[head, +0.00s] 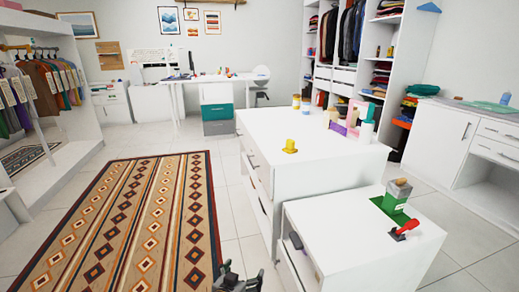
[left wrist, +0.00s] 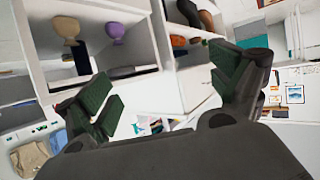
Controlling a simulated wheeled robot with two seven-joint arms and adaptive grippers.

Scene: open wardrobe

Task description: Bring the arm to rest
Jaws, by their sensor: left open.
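My left gripper (head: 238,278) shows at the bottom edge of the head view, low over the floor by the rug's near right corner. Its arm is mostly out of the picture. In the left wrist view the two green-padded fingers of the left gripper (left wrist: 165,80) stand wide apart with nothing between them. The left wrist view is strongly tilted. My right gripper is in neither view.
A patterned rug (head: 130,225) lies left of a white drawer island (head: 300,140). A lower white cabinet (head: 350,240) stands right of the gripper, with a red-handled tool (head: 405,229) on top. A clothes rack (head: 40,85) is at left. Tiled floor is free between rug and island.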

